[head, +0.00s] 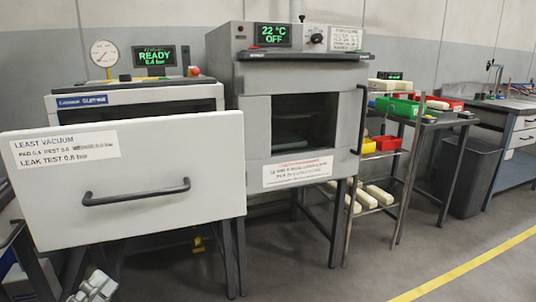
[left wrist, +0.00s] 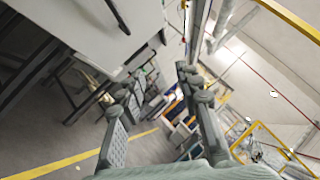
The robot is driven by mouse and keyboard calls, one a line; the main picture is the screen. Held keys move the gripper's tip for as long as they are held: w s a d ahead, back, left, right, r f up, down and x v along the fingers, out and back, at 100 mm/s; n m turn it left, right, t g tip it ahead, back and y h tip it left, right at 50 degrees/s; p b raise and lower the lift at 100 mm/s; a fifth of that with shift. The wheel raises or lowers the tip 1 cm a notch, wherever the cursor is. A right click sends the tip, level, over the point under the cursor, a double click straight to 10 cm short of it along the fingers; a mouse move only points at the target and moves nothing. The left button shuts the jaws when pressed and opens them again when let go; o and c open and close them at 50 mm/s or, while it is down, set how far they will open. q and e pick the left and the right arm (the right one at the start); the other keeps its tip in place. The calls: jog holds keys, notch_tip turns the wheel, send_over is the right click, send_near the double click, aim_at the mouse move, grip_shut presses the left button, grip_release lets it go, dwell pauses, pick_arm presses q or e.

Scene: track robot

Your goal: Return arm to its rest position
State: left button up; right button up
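My left gripper (head: 95,288) shows only in part at the bottom left of the head view, below the light grey panel with a dark handle. In the left wrist view its two fingers (left wrist: 158,80) stand apart with nothing between them, so it is open and empty. The grey panel also shows at the top left of the left wrist view (left wrist: 80,25), apart from the fingers. My right gripper is in neither view.
The panel (head: 200,150) juts out in front of a vacuum unit whose display (head: 154,56) reads READY. An oven (head: 255,110) stands beside it. A shelf rack (head: 402,190), a dark bin (head: 470,175) and a bench (head: 515,105) stand right. Floor (head: 370,265) at front right is clear.

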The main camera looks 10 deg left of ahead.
pick_arm(q)
jog(key=w+a+f+n+g+y, duration=0.35)
jog(key=f+n+y, duration=0.25)
jog(key=f+n, duration=0.3)
jog(key=w+a+f+n+g+y, duration=0.25)
jog(key=w+f+n+y, duration=0.2)
jog(key=f+n, duration=0.4)
jog(key=s+d+f+n+g+h, duration=0.1)
jog(key=s+d+f+n+g, duration=0.2)
jog(key=s+d+f+g, duration=0.3)
jog(key=s+d+f+n+g+h, duration=0.1)
jog(key=s+d+f+n+g, duration=0.3)
jog(key=f, duration=1.1)
jog(key=s+d+g, duration=0.1)
jog(key=s+g, duration=0.1)
jog(key=s, duration=0.1)
jog(key=shift+d+f, duration=0.15)
jog(key=shift+d, duration=0.25)
jog(key=shift+n, duration=0.25)
